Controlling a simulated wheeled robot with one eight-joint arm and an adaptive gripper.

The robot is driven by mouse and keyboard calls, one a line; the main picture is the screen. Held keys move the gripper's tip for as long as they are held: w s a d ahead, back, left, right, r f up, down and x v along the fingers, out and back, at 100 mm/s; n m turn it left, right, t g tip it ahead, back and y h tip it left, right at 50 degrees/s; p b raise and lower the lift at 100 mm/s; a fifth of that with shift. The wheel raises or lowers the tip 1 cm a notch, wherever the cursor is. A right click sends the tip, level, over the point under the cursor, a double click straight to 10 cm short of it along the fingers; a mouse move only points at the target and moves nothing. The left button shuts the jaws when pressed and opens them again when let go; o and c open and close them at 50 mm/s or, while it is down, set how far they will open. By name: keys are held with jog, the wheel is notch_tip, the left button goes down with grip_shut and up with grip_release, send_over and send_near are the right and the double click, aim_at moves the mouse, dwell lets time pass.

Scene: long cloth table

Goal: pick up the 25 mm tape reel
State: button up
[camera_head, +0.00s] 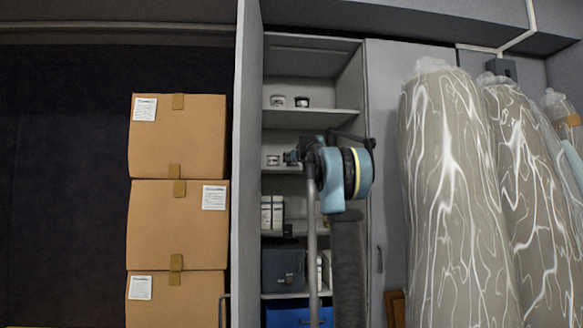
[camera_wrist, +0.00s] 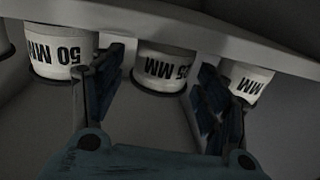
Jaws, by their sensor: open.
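In the wrist view, a white reel (camera_wrist: 163,68) with a dark base rim sits in the middle, its label upside down. The label ends in "5 MM"; its first digit is hard to read, and this appears to be the 25 mm tape reel. My gripper (camera_wrist: 160,82) is open and empty, one finger to the left and one to the right of this reel, nearer the camera. I cannot tell whether the fingers reach around it. In the head view, my gripper (camera_head: 291,156) is at a middle shelf of the cabinet.
A "50 MM" reel (camera_wrist: 62,52) stands left of the left finger. Another reel (camera_wrist: 246,82), its number partly hidden, is behind the right finger. In the head view, small reels (camera_head: 301,102) stand on the shelf above. Boxes (camera_head: 178,137) are left, wrapped rolls (camera_head: 445,200) right.

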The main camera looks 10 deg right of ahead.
jog(key=shift+w+a, duration=0.2)
jog(key=shift+w, duration=1.4)
jog(key=c, duration=0.9)
jog(key=shift+c, duration=0.2)
jog(key=shift+r, duration=0.2)
